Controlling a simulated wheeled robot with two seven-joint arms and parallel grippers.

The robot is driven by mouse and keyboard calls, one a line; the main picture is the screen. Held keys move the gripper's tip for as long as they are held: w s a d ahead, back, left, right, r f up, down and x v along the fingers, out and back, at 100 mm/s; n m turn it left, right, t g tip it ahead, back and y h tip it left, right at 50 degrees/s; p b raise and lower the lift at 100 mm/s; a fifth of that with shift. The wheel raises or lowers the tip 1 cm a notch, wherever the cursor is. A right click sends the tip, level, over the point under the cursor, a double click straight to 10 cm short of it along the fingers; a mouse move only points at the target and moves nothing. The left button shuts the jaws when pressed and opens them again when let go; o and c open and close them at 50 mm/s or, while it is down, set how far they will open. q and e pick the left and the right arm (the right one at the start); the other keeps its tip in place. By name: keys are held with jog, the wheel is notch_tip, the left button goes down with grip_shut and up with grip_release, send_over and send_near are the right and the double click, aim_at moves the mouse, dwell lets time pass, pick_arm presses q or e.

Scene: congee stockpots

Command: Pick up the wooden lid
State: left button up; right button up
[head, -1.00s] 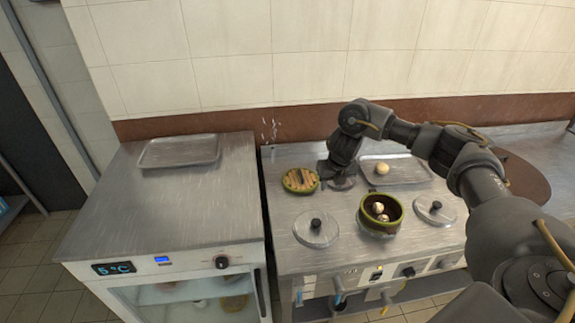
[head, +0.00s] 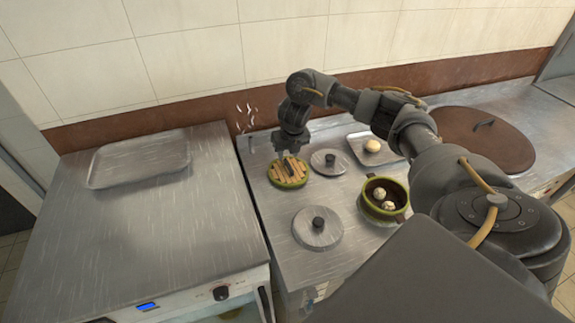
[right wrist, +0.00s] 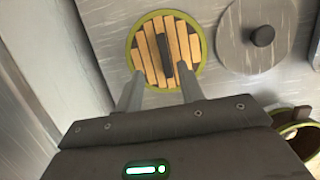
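The wooden lid (head: 288,173) is round, with light slats, a green rim and a dark bar handle. It lies on the steel counter at the back left, and it also shows in the right wrist view (right wrist: 151,52). My right gripper (head: 291,150) is above the lid, pointing down. In the right wrist view its two fingers (right wrist: 160,90) are spread apart over the near side of the lid, with the dark handle between and beyond them. Nothing is between the fingertips. My left gripper is not in view.
A green-rimmed pot (head: 384,206) with pale buns stands to the right. Metal lids with black knobs lie close by, one beside the wooden lid (head: 330,170) and one in front (head: 304,237). A tray (head: 366,157) holds a bun. An empty tray (head: 110,172) sits on the left.

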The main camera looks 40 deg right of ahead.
aim_at(289, 165)
jog(key=shift+d+f, duration=0.25)
jog(key=shift+f, duration=0.55)
jog(key=b+x, duration=0.1)
jog(key=x, duration=0.2)
jog(key=shift+d+f, duration=0.1)
jog(key=shift+f, duration=0.25)
jog(key=shift+d+f, duration=0.1)
jog(key=shift+f, duration=0.45)
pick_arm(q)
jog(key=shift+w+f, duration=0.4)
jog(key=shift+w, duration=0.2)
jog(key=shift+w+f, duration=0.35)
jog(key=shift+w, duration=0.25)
pick_arm(e)
jog(key=shift+w, duration=0.1)
grip_shut()
